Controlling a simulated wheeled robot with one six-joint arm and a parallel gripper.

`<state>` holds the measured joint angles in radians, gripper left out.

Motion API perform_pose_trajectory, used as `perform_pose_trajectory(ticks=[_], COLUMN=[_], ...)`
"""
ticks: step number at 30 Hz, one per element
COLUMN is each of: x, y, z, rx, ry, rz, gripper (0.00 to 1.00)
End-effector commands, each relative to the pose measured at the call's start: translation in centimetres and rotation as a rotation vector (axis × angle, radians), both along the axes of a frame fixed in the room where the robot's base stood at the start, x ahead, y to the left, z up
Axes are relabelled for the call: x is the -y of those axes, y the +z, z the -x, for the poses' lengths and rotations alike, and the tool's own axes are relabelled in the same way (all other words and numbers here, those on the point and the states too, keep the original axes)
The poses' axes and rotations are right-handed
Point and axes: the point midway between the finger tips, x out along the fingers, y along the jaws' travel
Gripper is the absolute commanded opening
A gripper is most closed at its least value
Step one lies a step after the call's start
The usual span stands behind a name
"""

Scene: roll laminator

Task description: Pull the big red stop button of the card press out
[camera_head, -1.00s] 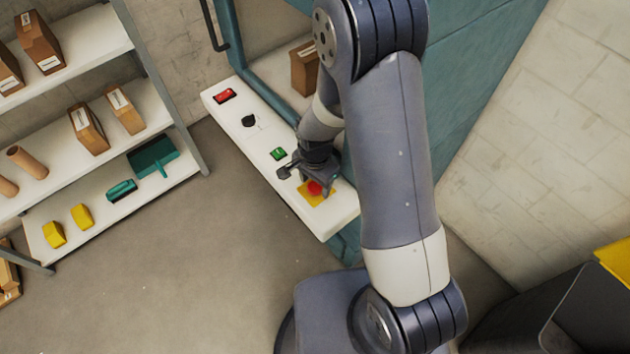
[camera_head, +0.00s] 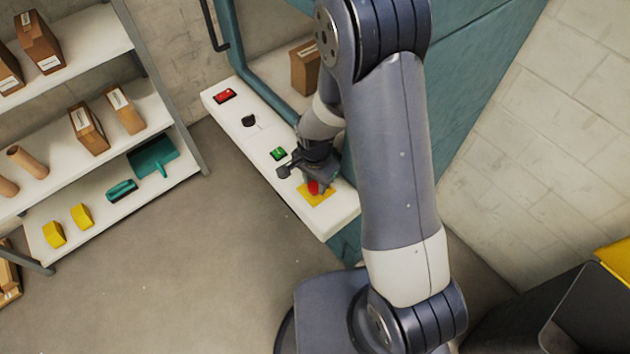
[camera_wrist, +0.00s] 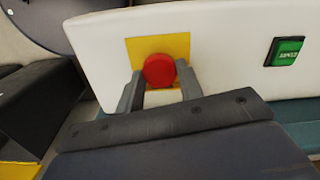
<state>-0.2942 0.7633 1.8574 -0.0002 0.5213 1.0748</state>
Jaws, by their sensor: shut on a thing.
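The big red stop button (camera_wrist: 159,70) sits on a yellow square plate (camera_wrist: 185,46) on the white control panel (camera_wrist: 225,60) of the card press. In the wrist view my gripper (camera_wrist: 160,80) has one finger on each side of the red button and is shut on it. The head view also shows the red button (camera_head: 313,187) on its yellow plate (camera_head: 325,197), with my gripper (camera_head: 311,179) over it. The gripper hides part of the button there.
A green button (camera_wrist: 288,51) lies to the right of the stop button in the wrist view. The head view shows a black knob (camera_head: 249,121) and a red switch (camera_head: 225,95) farther up the panel. Shelves (camera_head: 110,208) stand at left; the floor between is clear.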

Motion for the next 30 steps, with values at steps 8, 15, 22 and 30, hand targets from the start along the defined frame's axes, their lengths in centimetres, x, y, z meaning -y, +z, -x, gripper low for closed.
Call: perform_pose_trajectory(ticks=[8,15,22,30], x=[0.0,0.0,0.0,0.0], y=[0.8,0.8,0.7,2.1], z=[-0.1,-0.1,0.0,-0.1], rx=[0.002,0.002,0.001,0.004], ry=[0.0,0.0,0.0,0.0], rz=[-0.001,-0.001,-0.001,-0.001], gripper=[0.0,0.51,0.57,0.57])
